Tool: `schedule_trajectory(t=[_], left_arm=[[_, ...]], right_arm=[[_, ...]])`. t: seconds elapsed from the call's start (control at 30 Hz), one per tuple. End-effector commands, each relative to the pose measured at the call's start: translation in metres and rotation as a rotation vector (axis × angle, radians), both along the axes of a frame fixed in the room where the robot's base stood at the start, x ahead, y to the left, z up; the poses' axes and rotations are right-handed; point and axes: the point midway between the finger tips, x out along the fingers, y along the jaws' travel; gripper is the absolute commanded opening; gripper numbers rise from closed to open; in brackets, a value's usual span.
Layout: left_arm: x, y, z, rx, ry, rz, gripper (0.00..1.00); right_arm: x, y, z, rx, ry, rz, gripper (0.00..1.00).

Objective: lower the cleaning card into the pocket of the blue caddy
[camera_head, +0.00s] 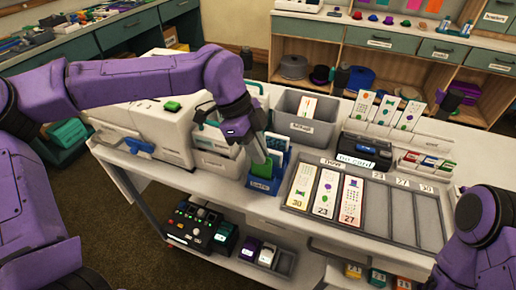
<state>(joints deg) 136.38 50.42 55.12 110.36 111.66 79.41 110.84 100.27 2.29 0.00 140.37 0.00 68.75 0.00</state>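The small blue caddy (262,186) stands at the front edge of the white counter, left of the grey sorting tray, with a label on its front. Blue-and-white cards (279,148) show upright at its back. My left gripper (260,156) reaches down from the left, its fingers directly above the caddy's front part. A pale grey-green piece (262,168) shows between the gripper and the caddy; I cannot tell whether it is the cleaning card or a fingertip. The finger gap is hidden. My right arm shows at the lower right, but its gripper is not visible.
A white machine (160,128) stands left of the caddy, and a grey bin (308,124) behind it. The sorting tray (404,212) to the right holds several tall cards and bare slots. A black card reader (366,150) stands behind the tray.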

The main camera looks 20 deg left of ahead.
Motion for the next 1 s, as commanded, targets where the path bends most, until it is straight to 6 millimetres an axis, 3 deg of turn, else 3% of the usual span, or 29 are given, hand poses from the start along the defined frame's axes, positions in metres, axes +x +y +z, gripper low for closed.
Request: schedule_trajectory(t=[0.07,0.37,0.47,0.8,1.0], left_arm=[[0.000,0.000,0.000,0.000,0.000,0.000,0.34],[0.000,0.001,0.002,0.000,-0.001,0.001,0.34],[0.001,0.006,0.015,0.000,-0.004,0.002,0.34],[0.002,0.037,0.083,0.000,-0.002,0.002,0.34],[0.001,0.042,0.097,0.000,0.000,0.000,0.34]], right_arm=[[0.000,0.000,0.000,0.000,0.000,0.000,0.00],[0.000,0.000,0.000,0.000,0.000,0.000,0.00],[0.000,0.000,-0.002,0.000,0.000,0.000,0.00],[0.000,0.000,-0.007,0.000,0.000,0.000,0.00],[0.000,0.000,-0.008,0.000,0.000,0.000,0.00]])
